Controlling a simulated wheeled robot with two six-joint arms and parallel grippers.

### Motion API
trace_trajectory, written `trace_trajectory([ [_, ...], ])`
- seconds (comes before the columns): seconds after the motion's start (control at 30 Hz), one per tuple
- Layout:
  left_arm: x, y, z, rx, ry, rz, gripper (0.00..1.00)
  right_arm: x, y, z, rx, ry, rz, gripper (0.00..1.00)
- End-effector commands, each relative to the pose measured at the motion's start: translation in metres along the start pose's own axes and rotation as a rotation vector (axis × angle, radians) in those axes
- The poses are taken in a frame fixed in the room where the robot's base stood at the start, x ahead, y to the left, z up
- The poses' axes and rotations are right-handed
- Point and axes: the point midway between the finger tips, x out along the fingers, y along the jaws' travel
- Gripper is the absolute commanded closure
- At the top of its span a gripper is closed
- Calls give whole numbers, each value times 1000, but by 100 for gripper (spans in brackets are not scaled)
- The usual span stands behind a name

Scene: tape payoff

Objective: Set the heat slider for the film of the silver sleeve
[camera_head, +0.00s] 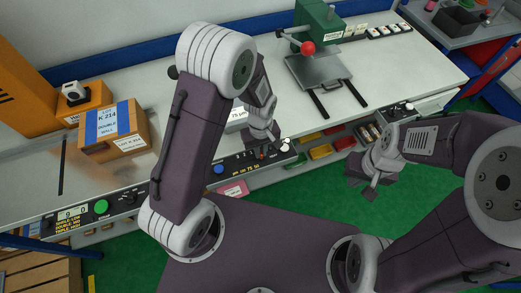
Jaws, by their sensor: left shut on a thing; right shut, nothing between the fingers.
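The heat control panel (240,164) runs along the bench's front edge. It has a blue button, small white scale markings around 75 and a white knob at its right end. My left gripper (262,146) is down at this panel, shut on a small part that it mostly hides, apparently the slider knob. The exact slider setting is too small to read. A pale grey box marked 75 µm (236,117) stands behind the panel, partly hidden by my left arm; I cannot tell whether it is the silver sleeve. My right gripper (366,187) is shut and empty over the green floor.
A cardboard box labelled K 214 (115,130) sits on the bench at left. A green press with a red knob (308,48) stands at the back, with a grey plate (318,70) before it. Another panel with a green button (101,207) is at front left. Coloured bins (320,152) sit below the bench.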

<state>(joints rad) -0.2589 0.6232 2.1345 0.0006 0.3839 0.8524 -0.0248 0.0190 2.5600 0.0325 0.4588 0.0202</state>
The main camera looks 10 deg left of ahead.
Motion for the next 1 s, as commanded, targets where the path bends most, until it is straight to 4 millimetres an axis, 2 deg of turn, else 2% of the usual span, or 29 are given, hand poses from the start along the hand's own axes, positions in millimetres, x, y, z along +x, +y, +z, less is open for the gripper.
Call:
trace_trajectory([
  [0.83,-1,0,0,0,0,0,100,0,0,0,0,0,0,100],
  [1.0,-1,-7,0,-1,0,0,100,-1,0,0,0,0,0,100],
])
